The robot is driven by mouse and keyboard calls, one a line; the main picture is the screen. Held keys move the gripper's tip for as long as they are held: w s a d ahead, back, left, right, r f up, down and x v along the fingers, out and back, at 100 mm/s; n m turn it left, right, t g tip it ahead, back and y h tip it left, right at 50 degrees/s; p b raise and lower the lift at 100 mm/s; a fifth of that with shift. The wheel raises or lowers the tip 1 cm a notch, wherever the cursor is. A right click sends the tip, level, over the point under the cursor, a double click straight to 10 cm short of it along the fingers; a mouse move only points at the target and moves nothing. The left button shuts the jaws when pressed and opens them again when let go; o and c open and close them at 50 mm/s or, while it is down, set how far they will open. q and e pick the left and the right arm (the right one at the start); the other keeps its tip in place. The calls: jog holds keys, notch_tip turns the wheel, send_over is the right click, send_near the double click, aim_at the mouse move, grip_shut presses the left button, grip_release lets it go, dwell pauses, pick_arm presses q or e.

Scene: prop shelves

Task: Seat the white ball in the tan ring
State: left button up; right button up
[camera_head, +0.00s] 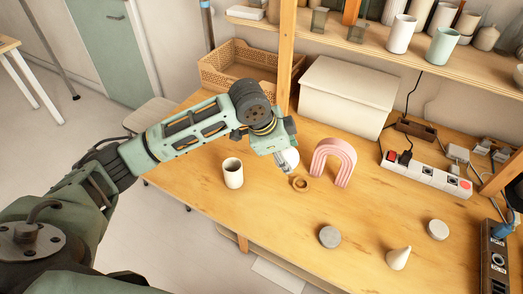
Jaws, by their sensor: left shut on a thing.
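The white ball (291,157) is held by my left gripper (285,163), which is shut on it. My gripper's body partly hides the ball. The tan ring (301,184) lies flat on the wooden table, just below the ball in the picture. The ball looks apart from the ring, but its exact height above the table is hard to tell. My right gripper is not in view.
A pink arch (333,161) stands close to the right of the ring, and a cream cup (232,173) stands to the left. A white box (347,97) stands behind.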

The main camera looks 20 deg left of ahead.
pick_arm(q)
jog(key=b+x, duration=0.1)
jog(key=x, duration=0.2)
jog(key=d+b+x, duration=0.1)
jog(key=b+x, duration=0.1)
jog(key=x, duration=0.2)
jog(key=d+b+x, duration=0.1)
jog(key=x, duration=0.3)
jog(key=shift+w, duration=0.2)
jog(key=shift+f+b, duration=0.4)
jog(key=shift+b, duration=0.3)
jog(key=shift+f, duration=0.55)
dwell(0.5)
jog(key=o, duration=1.3)
jog(key=shift+c, duration=0.2)
jog(key=v, duration=1.2)
jog(key=shift+s+a, duration=0.1)
